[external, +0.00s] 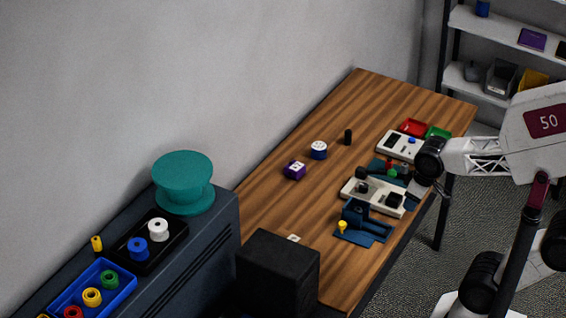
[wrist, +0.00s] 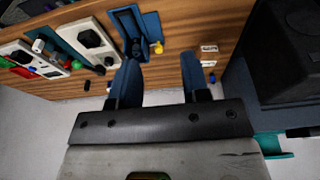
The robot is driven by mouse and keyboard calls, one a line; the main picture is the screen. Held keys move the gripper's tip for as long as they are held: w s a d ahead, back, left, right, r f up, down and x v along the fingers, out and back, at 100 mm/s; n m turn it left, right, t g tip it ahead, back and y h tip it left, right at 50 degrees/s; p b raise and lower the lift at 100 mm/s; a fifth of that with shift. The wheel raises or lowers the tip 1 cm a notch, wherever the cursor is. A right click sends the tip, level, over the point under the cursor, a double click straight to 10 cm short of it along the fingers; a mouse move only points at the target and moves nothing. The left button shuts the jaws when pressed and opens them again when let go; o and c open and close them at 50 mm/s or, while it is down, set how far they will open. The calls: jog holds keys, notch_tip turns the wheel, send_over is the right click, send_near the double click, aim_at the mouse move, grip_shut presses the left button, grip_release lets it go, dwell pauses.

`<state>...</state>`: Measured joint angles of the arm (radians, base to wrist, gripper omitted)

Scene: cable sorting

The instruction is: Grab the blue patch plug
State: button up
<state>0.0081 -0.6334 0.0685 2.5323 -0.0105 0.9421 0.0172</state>
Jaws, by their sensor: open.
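A small blue piece (external: 412,140), which looks like the blue patch plug, is on the far white panel (external: 391,148) in the external view. In the wrist view a small blue spot (wrist: 32,69) shows on the panel at the left; it may be the same piece. My gripper (wrist: 162,72) is open, with nothing between its two dark blue fingers. In the external view my gripper (external: 420,186) is by the right edge of the table, nearer the camera than the far panel. Its fingertips are hard to make out there.
A second pale panel (external: 360,199) and a dark blue fixture (external: 365,218) with a yellow knob stand nearer the camera. Red (external: 412,127) and green (external: 438,132) trays lie behind the far panel. A black box (external: 278,272) stands at the near end.

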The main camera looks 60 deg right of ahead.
dwell(0.4)
jog(key=o, duration=0.3)
